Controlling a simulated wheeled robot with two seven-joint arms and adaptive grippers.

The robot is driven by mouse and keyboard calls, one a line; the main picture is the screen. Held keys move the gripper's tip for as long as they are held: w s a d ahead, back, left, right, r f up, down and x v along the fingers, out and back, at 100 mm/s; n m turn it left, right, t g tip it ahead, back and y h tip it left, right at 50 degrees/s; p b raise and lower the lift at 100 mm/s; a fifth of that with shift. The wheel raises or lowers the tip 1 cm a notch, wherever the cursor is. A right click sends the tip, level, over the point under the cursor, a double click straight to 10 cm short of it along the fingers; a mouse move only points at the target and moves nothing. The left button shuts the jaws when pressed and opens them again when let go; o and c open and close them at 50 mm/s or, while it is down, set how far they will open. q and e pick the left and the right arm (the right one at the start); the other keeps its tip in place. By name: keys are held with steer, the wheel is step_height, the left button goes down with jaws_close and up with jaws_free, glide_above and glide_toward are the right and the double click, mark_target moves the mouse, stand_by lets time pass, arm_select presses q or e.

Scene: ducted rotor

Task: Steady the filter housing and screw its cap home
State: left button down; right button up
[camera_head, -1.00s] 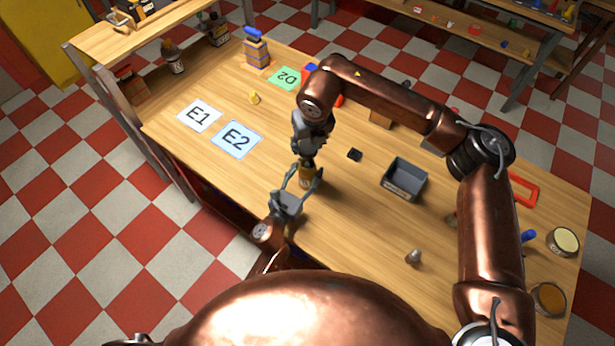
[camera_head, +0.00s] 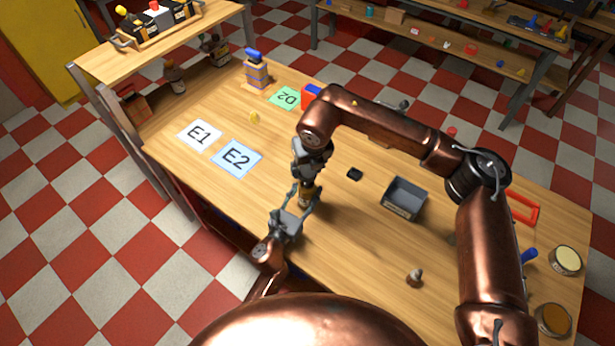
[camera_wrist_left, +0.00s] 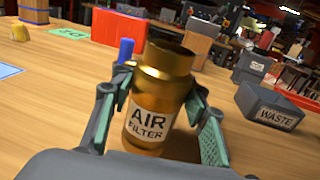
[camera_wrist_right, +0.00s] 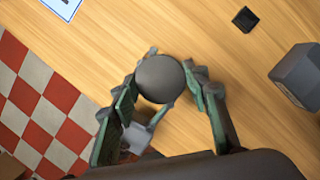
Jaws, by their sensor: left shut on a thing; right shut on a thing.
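The gold filter housing (camera_wrist_left: 158,95), labelled AIR FILTER, stands upright on the table. My left gripper (camera_wrist_left: 160,112) is shut around its sides. The housing also shows small in the head view (camera_head: 306,196), partly hidden by the left gripper (camera_head: 304,198). My right gripper (camera_wrist_right: 160,82) points down from above and is shut on the round dark grey cap (camera_wrist_right: 160,78). The head view shows the right gripper (camera_head: 308,178) directly over the housing. The housing's upper rim shows in the left wrist view, with the cap out of that picture. I cannot tell whether cap and rim touch.
A grey WASTE bin (camera_head: 404,199) stands right of the housing, with a small black block (camera_head: 354,174) between. Cards E1 (camera_head: 199,135), E2 (camera_head: 236,158) and D2 (camera_head: 286,98) lie to the left and behind. Round tins (camera_head: 565,261) stand at the right edge.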

mark_target(308, 185)
steer(key=shift+f, duration=1.4)
steer(key=shift+f, duration=0.9)
steer(key=shift+f, duration=0.55)
